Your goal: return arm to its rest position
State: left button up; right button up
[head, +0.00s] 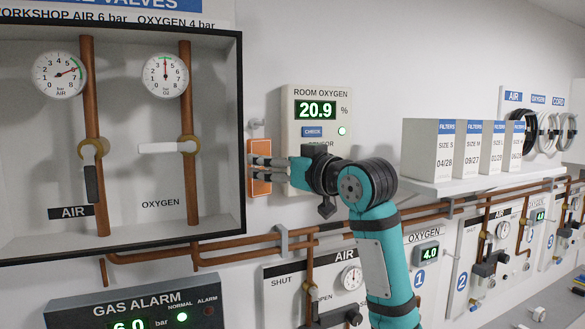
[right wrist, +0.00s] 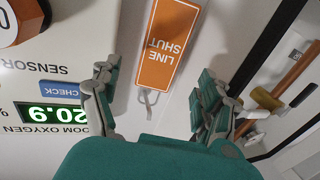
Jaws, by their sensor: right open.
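My right arm rises from the lower right in the head view, and its gripper (head: 266,167) reaches left in front of the wall. Its fingers are spread and nothing is held between them. An orange "LINE SHUT" tag (head: 260,185) hangs on the wall below a small hook (head: 257,124), partly covered by the fingers. In the right wrist view the tag (right wrist: 166,45) appears upside down, beyond the gap between the open fingers (right wrist: 157,75). My left gripper is out of view.
The room oxygen monitor (head: 316,108) is right behind my gripper. The framed valve box (head: 240,140) is close to its left. A shelf (head: 480,181) with filter boxes is right of my arm. Copper pipes (head: 225,253) and valve panels run below.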

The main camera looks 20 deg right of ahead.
jog(key=v, duration=0.5)
jog(key=s+a+f+g+h, duration=0.1)
jog(key=s+f+g, duration=0.15)
jog(key=f, duration=1.45)
jog(key=s+a+f+g+h, duration=0.1)
jog(key=f+g+h, duration=0.15)
jog(key=f, duration=1.35)
jog(key=s+f+m+g, duration=0.1)
jog(key=s+f+g, duration=0.3)
jog(key=s+f, duration=0.95)
jog(key=s+f+g+h, duration=0.1)
jog(key=s+f+g, duration=0.1)
jog(key=s+f, duration=0.55)
jog(key=s+f+g+h, duration=0.1)
jog(key=s+f+g, duration=0.3)
jog(key=s, duration=0.6)
notch_tip(320, 180, down, 32)
jog(key=b, duration=0.7)
jog(key=s+d+f+b, duration=0.1)
jog(key=s+f+b, duration=0.2)
jog(key=s+f, duration=0.6)
jog(key=s+d+f+g+b, duration=0.1)
jog(key=s+f+b, duration=0.3)
jog(key=s+f, duration=0.5)
notch_tip(320, 180, down, 8)
jog(key=shift+s+d+r, duration=0.2)
jog(key=shift+d, duration=0.05)
